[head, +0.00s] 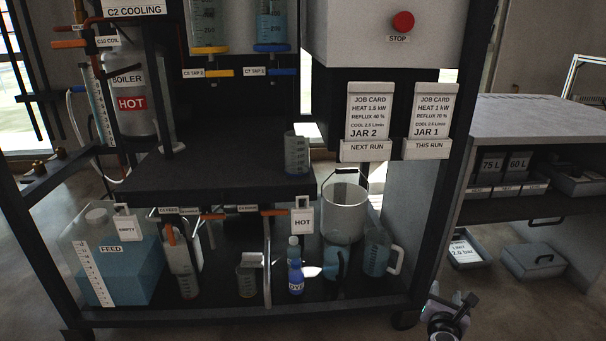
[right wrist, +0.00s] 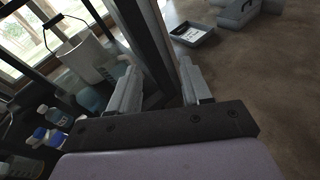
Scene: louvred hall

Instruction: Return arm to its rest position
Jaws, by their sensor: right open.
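My right gripper (head: 449,312) shows at the bottom right of the head view, in front of the rack's right post and clear of the shelves. In the right wrist view its two fingers (right wrist: 158,92) stand apart with nothing between them, and the rack's dark post is beyond them. My left gripper is not in the head view.
The dark rack holds a feed tank (head: 118,270), a white bucket (head: 344,208), a blue dye bottle (head: 296,277) and jugs (head: 378,254) on its lower shelf. A grey bench (head: 530,118) stands right. Grey trays (head: 535,260) lie on the floor. Open floor lies at lower right.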

